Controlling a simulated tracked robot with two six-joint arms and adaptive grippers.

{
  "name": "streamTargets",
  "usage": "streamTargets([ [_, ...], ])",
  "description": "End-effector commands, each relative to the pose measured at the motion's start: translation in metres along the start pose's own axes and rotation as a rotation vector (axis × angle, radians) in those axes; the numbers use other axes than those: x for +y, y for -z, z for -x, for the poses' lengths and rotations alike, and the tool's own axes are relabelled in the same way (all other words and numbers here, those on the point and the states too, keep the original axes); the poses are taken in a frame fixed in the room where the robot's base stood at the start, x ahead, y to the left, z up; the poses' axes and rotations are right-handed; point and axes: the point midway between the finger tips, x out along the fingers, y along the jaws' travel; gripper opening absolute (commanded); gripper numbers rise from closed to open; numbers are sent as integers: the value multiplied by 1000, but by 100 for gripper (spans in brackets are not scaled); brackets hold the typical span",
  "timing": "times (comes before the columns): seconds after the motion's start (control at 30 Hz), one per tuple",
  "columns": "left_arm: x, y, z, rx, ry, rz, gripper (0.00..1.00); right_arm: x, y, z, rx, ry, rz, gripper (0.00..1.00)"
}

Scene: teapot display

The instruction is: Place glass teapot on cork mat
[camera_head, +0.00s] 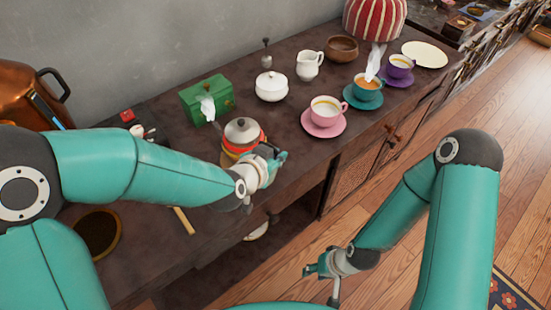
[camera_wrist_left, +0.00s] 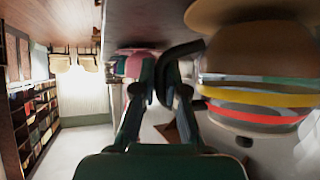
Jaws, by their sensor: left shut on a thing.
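The glass teapot (camera_head: 240,133) has a grey lid and orange, yellow and red bands, and it is at the front middle of the dark cabinet top. In the left wrist view the teapot (camera_wrist_left: 250,92) fills the right side, with its dark curved handle between my fingers. My left gripper (camera_head: 273,163) is shut on that handle; it also shows in the left wrist view (camera_wrist_left: 167,85). I cannot tell whether the teapot touches the top. A round mat (camera_head: 97,233), dark brown with a tan rim, lies at lower left, partly behind my left arm. My right gripper (camera_head: 325,268) hangs over the floor, apart from everything.
A copper pot (camera_head: 30,88) is at far left. A thin tan stick (camera_head: 184,221) lies near the front edge.

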Motion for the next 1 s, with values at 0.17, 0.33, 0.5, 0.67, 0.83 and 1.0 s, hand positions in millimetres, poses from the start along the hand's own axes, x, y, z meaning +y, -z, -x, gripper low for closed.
streamTargets([
  [0.17,0,-1,-3,10,2,-3,0,0,0,-1,0,0,0,40],
  [0.33,0,-1,-2,10,2,-3,0,0,0,-1,0,0,0,40],
  [0.5,0,-5,-3,2,0,0,29,1,0,-2,0,0,0,40],
  [0.67,0,-4,-3,2,0,0,36,1,0,-2,0,0,0,40],
  [0.83,0,-4,-3,2,0,0,36,0,0,-2,0,0,0,40],
  [1.0,0,-3,6,3,0,0,36,0,0,0,0,0,0,40],
])
